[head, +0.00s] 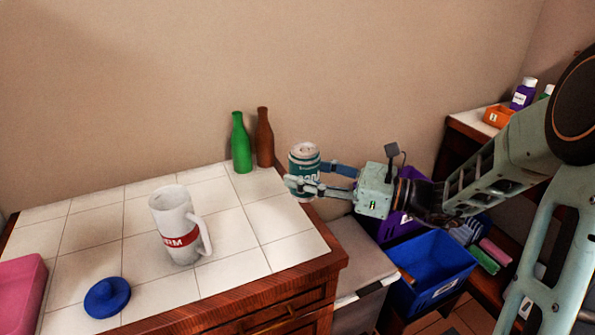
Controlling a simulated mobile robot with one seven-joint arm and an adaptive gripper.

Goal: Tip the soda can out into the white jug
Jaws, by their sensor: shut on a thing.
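The white jug (174,222), with a red label band and a handle on its right side, stands upright on the tiled countertop. The soda can (304,158) is teal with a pale top and looks about upright. My gripper (304,185) is shut on the can, reaching in from the right. It holds the can near the counter's right edge, to the right of the jug and apart from it. The fingers cover part of the can's lower half. The inside of the jug cannot be made out.
A green bottle (241,143) and a brown bottle (264,137) stand at the back of the counter. A blue lid-like object (107,297) and a pink container (20,294) are at the front left. A blue bin (435,272) sits below, right of the counter. Tiles between jug and can are clear.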

